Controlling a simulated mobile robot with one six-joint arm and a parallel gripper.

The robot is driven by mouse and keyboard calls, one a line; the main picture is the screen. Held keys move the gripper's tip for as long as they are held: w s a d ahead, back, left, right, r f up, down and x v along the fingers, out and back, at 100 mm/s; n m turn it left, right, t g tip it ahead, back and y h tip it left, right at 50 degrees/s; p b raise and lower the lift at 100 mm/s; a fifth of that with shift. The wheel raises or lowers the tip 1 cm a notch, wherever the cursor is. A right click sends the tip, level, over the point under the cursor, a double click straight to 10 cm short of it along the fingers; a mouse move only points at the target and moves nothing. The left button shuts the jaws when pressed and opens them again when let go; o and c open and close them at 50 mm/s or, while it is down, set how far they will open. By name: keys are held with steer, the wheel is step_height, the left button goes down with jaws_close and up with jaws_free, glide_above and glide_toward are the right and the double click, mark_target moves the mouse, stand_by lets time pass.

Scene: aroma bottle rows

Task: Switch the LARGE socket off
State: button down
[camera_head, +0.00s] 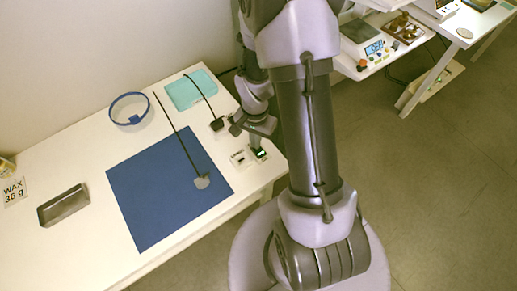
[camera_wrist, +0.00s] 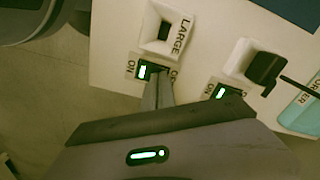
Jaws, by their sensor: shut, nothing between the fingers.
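The LARGE socket (camera_wrist: 163,30) is a white block with a square dark opening, nothing plugged in, and its printed label beside it. Its small rocker switch (camera_wrist: 145,71) glows green, with ON printed at its left. My gripper (camera_wrist: 160,80) is shut and empty; its fingertips are at the right end of this switch, over the partly hidden OFF lettering. I cannot tell whether they touch it. In the head view my gripper (camera_head: 257,143) points down at the table's right edge, beside a small white socket block (camera_head: 239,158).
A second socket (camera_wrist: 238,57) with a black plug (camera_wrist: 264,68) has its own green-lit switch (camera_wrist: 221,92), close right of my fingers.

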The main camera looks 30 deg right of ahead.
steer(key=shift+f, duration=0.15)
steer(key=shift+r+p, duration=2.55)
steer(key=shift+r, duration=1)
steer(key=a+r+n+t, duration=0.1)
steer(key=a+r, duration=0.2)
steer(key=r, duration=0.5)
steer(key=a+r+n+t, duration=0.2)
steer(key=a+r, duration=0.1)
steer(key=r, duration=0.4)
steer(key=s+a+r+n+t+y, duration=0.2)
steer(key=s+a+r+n, duration=0.2)
steer(key=s+a+r, duration=0.4)
steer(key=s+r, duration=0.3)
steer(key=r, duration=0.1)
steer(key=shift+s+a+r+t, duration=0.2)
steer(key=shift+a+r+t, duration=0.1)
steer(key=shift+t, duration=0.1)
